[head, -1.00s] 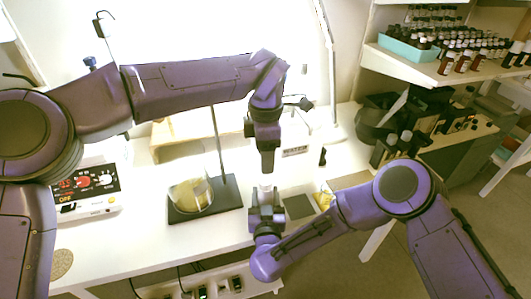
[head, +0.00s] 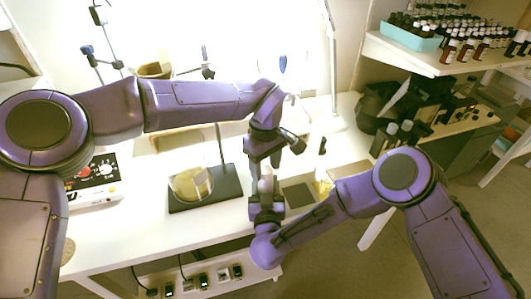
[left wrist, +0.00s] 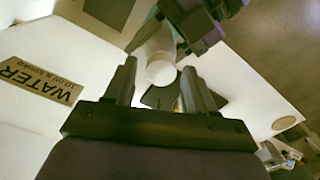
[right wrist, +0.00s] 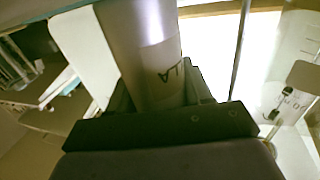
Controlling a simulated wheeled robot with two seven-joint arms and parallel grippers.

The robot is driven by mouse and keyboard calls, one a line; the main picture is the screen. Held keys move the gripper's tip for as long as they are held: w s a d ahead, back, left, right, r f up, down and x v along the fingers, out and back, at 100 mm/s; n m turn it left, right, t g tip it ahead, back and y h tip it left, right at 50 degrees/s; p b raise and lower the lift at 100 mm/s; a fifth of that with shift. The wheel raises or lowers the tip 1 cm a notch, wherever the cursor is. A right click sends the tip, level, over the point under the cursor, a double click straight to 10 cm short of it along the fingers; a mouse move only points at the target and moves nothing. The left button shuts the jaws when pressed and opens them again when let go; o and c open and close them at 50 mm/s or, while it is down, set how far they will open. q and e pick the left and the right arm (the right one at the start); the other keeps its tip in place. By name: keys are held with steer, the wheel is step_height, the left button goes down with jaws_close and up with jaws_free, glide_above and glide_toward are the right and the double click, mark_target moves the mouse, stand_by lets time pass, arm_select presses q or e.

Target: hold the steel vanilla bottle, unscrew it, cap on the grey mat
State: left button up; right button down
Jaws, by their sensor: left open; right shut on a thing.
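The steel bottle (head: 266,186) stands upright on the near part of the table, in the jaws of my right gripper (head: 266,208). In the right wrist view its silver body (right wrist: 142,45) fills the jaws, and a label ending in "LLA" shows. My left gripper (head: 264,163) is open just above the bottle. In the left wrist view the bottle's pale round top (left wrist: 160,68) lies between and beyond the open fingertips; I cannot tell if they touch it. The grey mat (head: 299,195) lies flat and bare to the right of the bottle.
A dark stand base (head: 228,180) with a glass beaker (head: 190,184) is left of the bottle. A hotplate with dials (head: 95,178) stands farther left. A "WATER" label (left wrist: 40,78) shows in the left wrist view. Shelves with small bottles (head: 465,42) are at the right.

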arm_select(q)
steer(key=shift+f, duration=0.2)
jaws_close()
steer(key=n, duration=0.9)
steer(key=shift+n, duration=0.3)
steer(key=n, duration=0.6)
steer(key=shift+s, duration=0.1)
arm_select(e)
steer(key=shift+a, duration=0.1)
arm_select(q)
steer(key=n, duration=0.3)
steer(key=shift+r, duration=0.1)
steer(key=n, duration=1.7)
steer(key=shift+d, duration=0.1)
arm_select(e)
steer(key=shift+s, duration=0.1)
